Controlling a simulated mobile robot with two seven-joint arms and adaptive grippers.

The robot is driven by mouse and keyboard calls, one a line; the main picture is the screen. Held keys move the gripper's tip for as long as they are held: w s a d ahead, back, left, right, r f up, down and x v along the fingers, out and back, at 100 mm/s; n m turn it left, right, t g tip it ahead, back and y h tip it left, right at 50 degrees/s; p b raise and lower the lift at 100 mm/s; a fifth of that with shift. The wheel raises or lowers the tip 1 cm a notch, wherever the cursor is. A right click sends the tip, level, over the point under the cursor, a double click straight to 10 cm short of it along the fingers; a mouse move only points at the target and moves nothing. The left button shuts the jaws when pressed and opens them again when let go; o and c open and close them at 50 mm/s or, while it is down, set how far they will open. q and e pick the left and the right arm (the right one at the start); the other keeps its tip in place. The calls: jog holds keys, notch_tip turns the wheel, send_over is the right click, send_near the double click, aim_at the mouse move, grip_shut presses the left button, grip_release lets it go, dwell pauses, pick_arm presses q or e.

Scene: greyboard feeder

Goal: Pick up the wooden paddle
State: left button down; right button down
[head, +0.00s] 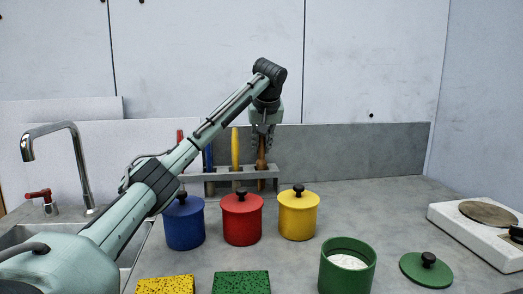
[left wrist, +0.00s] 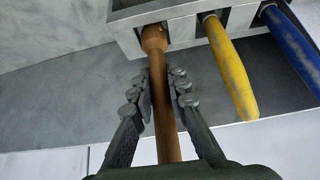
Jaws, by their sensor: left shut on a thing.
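The wooden paddle (head: 261,158) stands upright in the rightmost slot of the grey rack (head: 222,175) at the back of the counter. My left gripper (head: 263,134) points down over it and is shut on the upper part of its brown handle. In the left wrist view the fingers of my left gripper (left wrist: 159,80) lie on both sides of the wooden handle (left wrist: 166,128). The handle still runs into the rack slot, and the paddle's lower end is hidden. My right gripper is not in view.
A yellow-handled tool (head: 235,149) and a blue-handled one (head: 208,158) stand left of the paddle. Lidded blue (head: 184,225), red (head: 242,222) and yellow (head: 297,218) pots stand before the rack. An open green pot (head: 346,277) is nearer.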

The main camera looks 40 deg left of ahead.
pick_arm(q)
notch_tip(320, 180, up, 17)
jog(key=shift+r, duration=0.1)
dwell(0.4)
dwell(0.6)
